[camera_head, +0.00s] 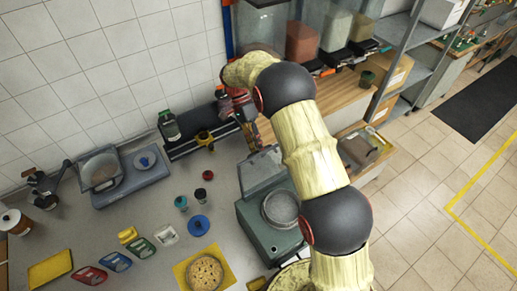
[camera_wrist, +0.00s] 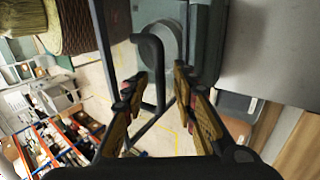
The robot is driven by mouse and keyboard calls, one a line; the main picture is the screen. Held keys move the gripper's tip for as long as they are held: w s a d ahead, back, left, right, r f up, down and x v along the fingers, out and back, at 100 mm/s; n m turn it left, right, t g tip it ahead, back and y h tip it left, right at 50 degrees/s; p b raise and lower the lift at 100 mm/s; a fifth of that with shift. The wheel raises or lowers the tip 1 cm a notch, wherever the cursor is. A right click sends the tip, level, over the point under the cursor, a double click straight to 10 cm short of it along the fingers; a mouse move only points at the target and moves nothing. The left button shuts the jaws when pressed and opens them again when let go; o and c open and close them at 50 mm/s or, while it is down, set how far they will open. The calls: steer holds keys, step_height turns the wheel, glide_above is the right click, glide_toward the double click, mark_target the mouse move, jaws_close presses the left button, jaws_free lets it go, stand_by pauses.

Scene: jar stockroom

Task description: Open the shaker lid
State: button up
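The shaker is a grey-green box (camera_head: 262,236) on the counter in the camera_head view, with a round grey vessel (camera_head: 281,208) in its top. Its clear grey lid (camera_head: 262,172) stands raised at the back of the box, tilted up from the opening. My gripper (camera_head: 254,140) is just above and behind the lid's upper edge. In the wrist view, my gripper (camera_wrist: 157,92) has its two fingers spread apart. A dark curved handle (camera_wrist: 158,70) shows between and beyond them. I cannot tell whether a finger touches it.
Left of the shaker are a blue lid (camera_head: 198,225), small jars, a scale (camera_head: 130,178) and a yellow mat with a round dish (camera_head: 205,273). A dark rack with a green-labelled bottle (camera_head: 169,126) is along the wall. A wooden shelf (camera_head: 345,97) is behind. Floor is open at right.

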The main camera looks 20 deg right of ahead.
steer(key=v, duration=1.1)
steer(key=shift+r, duration=0.3)
steer(key=shift+w+a, duration=0.1)
